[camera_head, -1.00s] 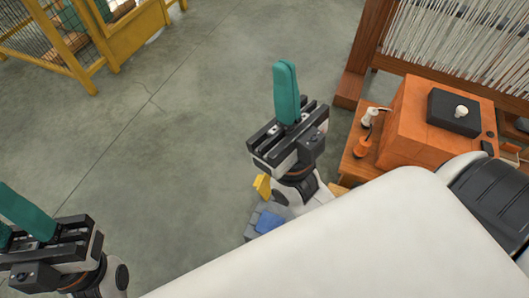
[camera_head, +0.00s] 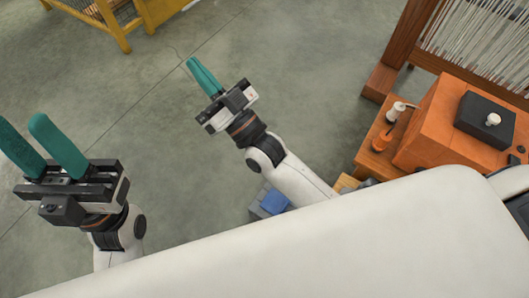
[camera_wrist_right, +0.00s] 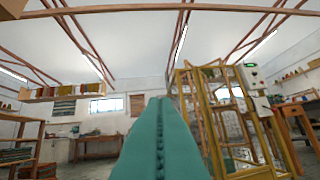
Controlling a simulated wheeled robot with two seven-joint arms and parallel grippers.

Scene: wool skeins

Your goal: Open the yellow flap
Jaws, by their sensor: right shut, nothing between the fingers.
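No yellow flap can be made out for certain now; a small yellow piece seen earlier beside the grey box (camera_head: 258,207) is hidden behind my right arm. A blue part (camera_head: 274,202) shows on that box. My right gripper (camera_head: 193,65) has its teal fingers shut together, empty, over open floor. In the right wrist view the shut fingers (camera_wrist_right: 160,108) point toward the room, with a yellow frame (camera_wrist_right: 205,110) beyond them to the right. My left gripper (camera_head: 22,122) is at the left edge, its teal fingers apart and empty.
A yellow structure (camera_head: 122,30) stands at the top left. An orange box (camera_head: 440,130) with a black top unit (camera_head: 485,116) and a wooden loom (camera_head: 391,55) are on the right. The grey floor (camera_head: 290,60) between them is clear.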

